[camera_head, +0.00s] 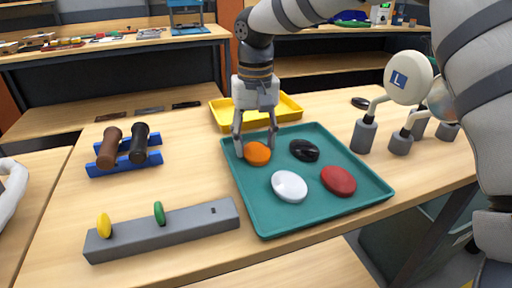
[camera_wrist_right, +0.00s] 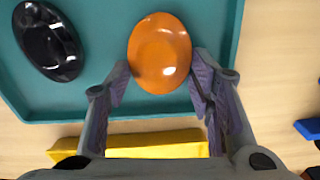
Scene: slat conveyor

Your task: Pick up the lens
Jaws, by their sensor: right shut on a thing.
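An orange lens (camera_head: 257,154) lies at the far left of the teal tray (camera_head: 262,220). My right gripper (camera_head: 256,146) reaches down to it from above, one finger on each side, shut on it. In the right wrist view the orange lens (camera_wrist_right: 160,52) shows between and just beyond the fingertips (camera_wrist_right: 163,74). A black lens (camera_head: 304,151), a white lens (camera_head: 289,186) and a red lens (camera_head: 338,181) lie apart in the tray. A yellow lens (camera_head: 104,225) and a green lens (camera_head: 159,212) stand upright in a grey slotted bar (camera_head: 190,225). My left gripper is out of view.
A yellow tray (camera_head: 289,108) lies behind the teal tray. A blue rack (camera_head: 125,160) with brown and black handled pieces stands at left. Round-headed stands, one marked L (camera_head: 398,79), are at right. The table between rack and tray is clear.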

